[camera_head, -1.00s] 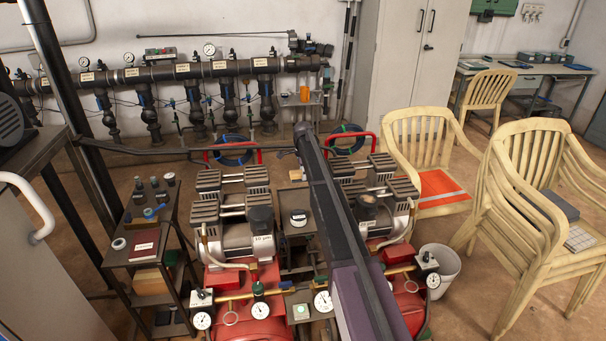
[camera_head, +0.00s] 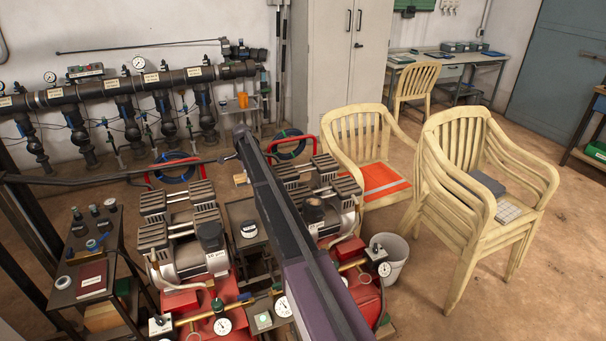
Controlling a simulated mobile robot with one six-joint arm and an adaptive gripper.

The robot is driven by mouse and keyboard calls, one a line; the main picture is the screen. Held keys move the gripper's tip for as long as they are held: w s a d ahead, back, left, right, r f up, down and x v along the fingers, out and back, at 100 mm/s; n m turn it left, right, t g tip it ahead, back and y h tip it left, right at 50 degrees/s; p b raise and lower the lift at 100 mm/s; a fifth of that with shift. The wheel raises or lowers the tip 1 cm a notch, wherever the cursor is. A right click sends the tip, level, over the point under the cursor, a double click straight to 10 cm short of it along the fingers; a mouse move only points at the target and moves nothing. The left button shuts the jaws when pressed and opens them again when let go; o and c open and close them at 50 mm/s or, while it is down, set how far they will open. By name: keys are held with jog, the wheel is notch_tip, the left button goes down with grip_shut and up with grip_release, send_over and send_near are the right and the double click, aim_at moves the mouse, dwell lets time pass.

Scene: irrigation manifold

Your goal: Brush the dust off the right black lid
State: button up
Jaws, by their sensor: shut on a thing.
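The right black lid (camera_head: 314,212) tops the right compressor, just right of my arm. Its top looks brownish, as if dusty. A similar black lid (camera_head: 210,236) on the left compressor looks darker and cleaner, above a "10 µm" label. My arm crosses the middle of the view from the bottom towards the pipes and passes between the two lids.
Pressure gauges (camera_head: 282,306) and red tanks (camera_head: 365,296) stand in front. A dark cart (camera_head: 75,282) is at left, the pipe manifold (camera_head: 100,90) behind. Cream chairs (camera_head: 470,225) and a white bucket (camera_head: 394,262) are at right. Floor is free at far right.

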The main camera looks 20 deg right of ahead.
notch_tip(320, 180, up, 20)
jog(key=p, duration=1.8)
jog(key=shift+f, duration=0.25)
jog(key=shift+s, duration=0.1)
